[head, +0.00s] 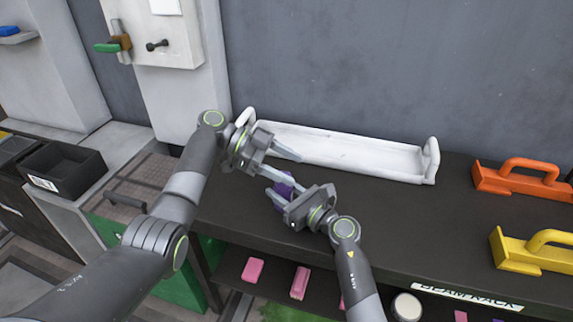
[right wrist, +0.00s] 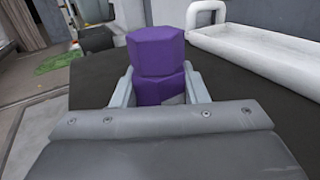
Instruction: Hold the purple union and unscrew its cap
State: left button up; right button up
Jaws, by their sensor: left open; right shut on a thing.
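The purple union (head: 286,186) is above the dark bench top, mostly hidden by my grippers in the head view. The right wrist view shows it as two stacked purple hexagonal parts: an upper part (right wrist: 156,52), apparently the cap, and a lower part (right wrist: 160,88). My right gripper (head: 278,190) is shut on the lower part; its fingers show on both sides in the right wrist view (right wrist: 159,92). The upper part stands clear above the fingers. My left gripper (head: 296,168) is open, its fingers pointing right, close to the union in the head view.
A long white tray (head: 400,174) with end handles lies behind the grippers on the bench (head: 410,215). An orange handled block (head: 520,180) and a yellow one (head: 530,252) are at the right. Pink blocks (head: 253,270) lie on the shelf below. A black bin (head: 65,168) stands left.

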pick_arm(q)
jog(key=shift+f, duration=2)
jog(key=c, duration=1.2)
jog(key=shift+w+n+t, duration=0.2)
jog(key=shift+n+t, duration=2.9)
jog(key=shift+t, duration=0.6)
jog(key=shift+c, duration=0.3)
jog(key=shift+n+t, duration=0.8)
jog(key=shift+t, duration=0.1)
jog(key=n+t+y, duration=0.3)
jog(key=n+t, duration=0.1)
jog(key=shift+w+a, duration=0.1)
jog(key=shift+w, duration=0.05)
jog(key=o, duration=1.2)
jog(key=shift+c, duration=0.2)
